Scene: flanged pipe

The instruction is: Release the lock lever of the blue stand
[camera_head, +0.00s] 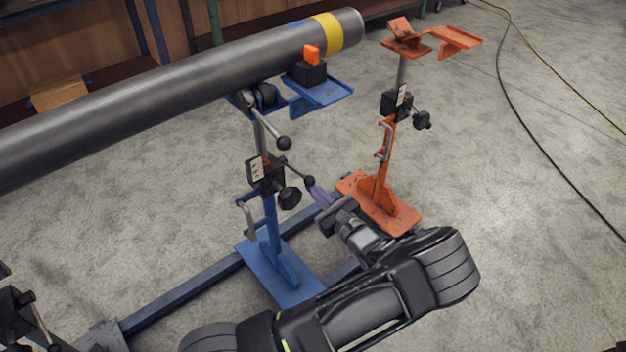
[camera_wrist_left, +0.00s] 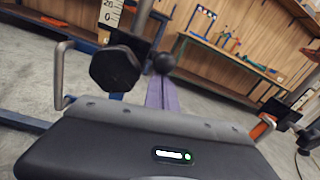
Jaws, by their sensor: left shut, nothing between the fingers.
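The blue stand (camera_head: 270,225) stands upright in the middle of the head view, under the grey pipe (camera_head: 180,85). Its lock lever (camera_head: 296,172) sticks out toward the right and ends in a black ball (camera_head: 309,181). The ball also shows in the left wrist view (camera_wrist_left: 164,62), just beyond my fingertips. My left gripper (camera_head: 316,190) is shut and empty. Its purple fingers lie together at the ball, close to it or touching; I cannot tell which. A black hand knob (camera_wrist_left: 115,68) sits left of the fingers in the wrist view. My right gripper is not in view.
An orange stand (camera_head: 383,165) stands empty to the right, close behind my left arm. A second ball-ended handle (camera_head: 283,142) sits higher on the blue stand. A blue floor rail (camera_head: 180,295) runs past its base. Cables (camera_head: 505,80) lie on the open floor at right.

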